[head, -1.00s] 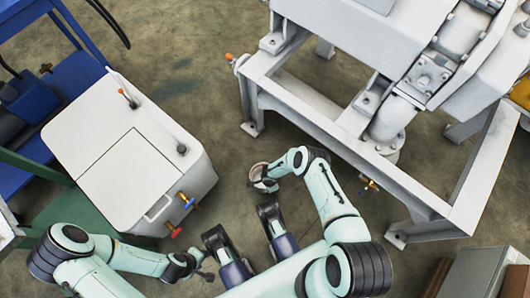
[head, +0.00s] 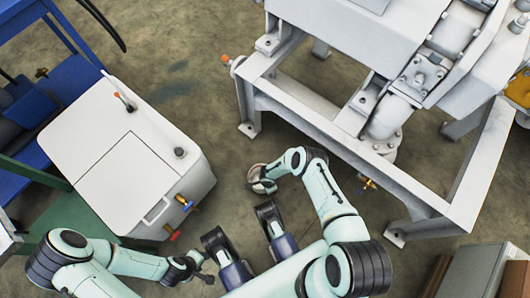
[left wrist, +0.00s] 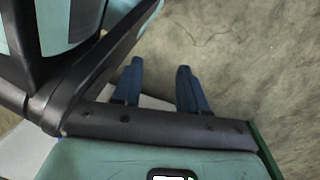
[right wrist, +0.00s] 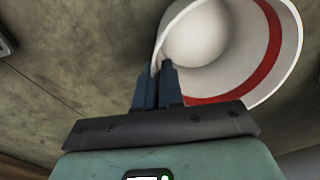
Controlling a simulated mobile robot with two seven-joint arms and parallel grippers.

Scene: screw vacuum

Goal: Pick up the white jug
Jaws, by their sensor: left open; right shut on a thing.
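The white jug (right wrist: 195,35) fills the upper right of the right wrist view, with a wide open mouth and a red band. In the head view it shows small and partly hidden at the end of my right arm (head: 257,172). My right gripper (right wrist: 157,68) is shut on the jug's rim or wall, at its left side; the exact contact is hard to see. The jug is tilted, its mouth facing the camera. My left gripper (left wrist: 160,72) is open and empty, its two fingers apart over the floor. In the head view it is low, at the left arm's end.
A white box-shaped tank (head: 130,155) with coloured valves stands at left, close to my left arm. A blue frame (head: 70,70) is behind it. A large grey machine on a steel frame (head: 330,133) stands at right. The floor (head: 190,85) between them is clear.

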